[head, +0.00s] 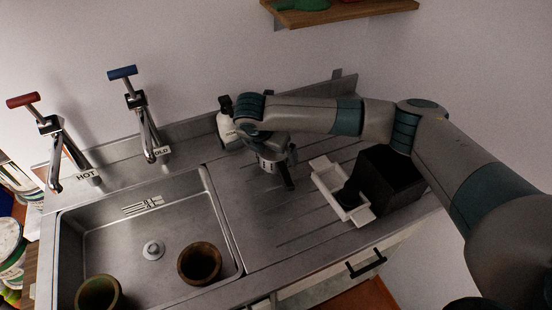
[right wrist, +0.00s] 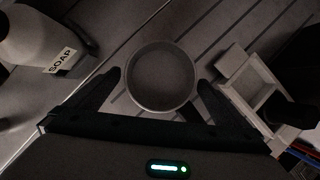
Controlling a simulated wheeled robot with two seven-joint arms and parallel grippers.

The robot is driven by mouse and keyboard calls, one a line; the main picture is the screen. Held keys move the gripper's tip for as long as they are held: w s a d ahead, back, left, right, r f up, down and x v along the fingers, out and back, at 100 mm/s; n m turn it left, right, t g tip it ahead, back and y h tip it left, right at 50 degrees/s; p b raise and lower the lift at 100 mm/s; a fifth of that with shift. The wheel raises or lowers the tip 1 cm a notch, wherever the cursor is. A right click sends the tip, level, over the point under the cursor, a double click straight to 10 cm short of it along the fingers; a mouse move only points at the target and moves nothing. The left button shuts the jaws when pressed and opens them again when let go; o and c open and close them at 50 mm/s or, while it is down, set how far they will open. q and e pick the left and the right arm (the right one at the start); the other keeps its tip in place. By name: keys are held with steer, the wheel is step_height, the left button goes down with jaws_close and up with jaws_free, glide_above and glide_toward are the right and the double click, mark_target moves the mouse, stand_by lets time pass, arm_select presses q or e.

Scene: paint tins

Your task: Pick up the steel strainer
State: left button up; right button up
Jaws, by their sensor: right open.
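The steel strainer (right wrist: 161,76) is a round, shallow grey dish with a pale rim, lying on the grooved drainboard in the right wrist view. My right gripper (right wrist: 158,84) is open, with one dark finger on each side of the strainer's near part and nothing clasped. How high the fingers are above the board is hard to tell. In the head view my right gripper (head: 289,184) points down over the drainboard, right of the sink, and I cannot make out the strainer there. My left gripper is not in view.
A white soap bottle (head: 228,131) stands behind the gripper. A white tray (head: 326,178) and a black box (head: 391,180) are to its right. The sink (head: 120,222) at left holds two brown pots (head: 200,263). A shelf (head: 345,10) hangs above.

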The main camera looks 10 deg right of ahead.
steer(key=shift+f, duration=0.1)
steer(key=shift+c, duration=0.3)
steer(key=c, duration=1.2)
steer(key=shift+c, duration=0.2)
steer(key=shift+r+b, duration=0.3)
steer(key=shift+r, duration=0.1)
step_height(320, 180, up, 3)
steer(key=shift+w+r+b, duration=0.1)
steer(key=shift+b, duration=0.8)
steer(key=s+d+r+b, duration=0.3)
steer(key=s+d+r, duration=0.4)
steer(key=d, duration=0.2)
steer(key=shift+s, duration=0.25)
